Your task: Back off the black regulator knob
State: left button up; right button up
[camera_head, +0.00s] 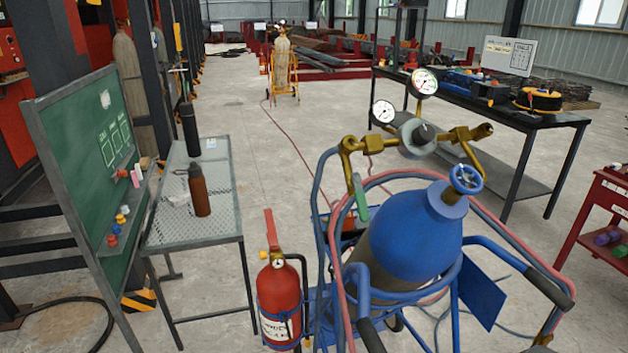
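The black regulator knob (425,132) sits at the front of a round grey regulator body (417,138) with brass fittings. Two white-faced gauges, a left gauge (383,111) and an upper right gauge (424,81), stand above it. The regulator is over a blue-topped gas cylinder (412,235) with a blue valve handwheel (467,179). The cylinder stands tilted in the picture in a blue cart (457,275). Neither of my grippers shows in the head view. Nothing visible touches the knob.
Red and blue hoses (345,237) loop around the cylinder. The cart has black-gripped handles (550,285). A red fire extinguisher (279,300) is at its left. A mesh table (165,222) stands left, a dark workbench (500,115) behind right, a red trolley (597,225) far right.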

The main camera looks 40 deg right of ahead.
aim_at(423, 135)
jog(key=z, duration=1.75)
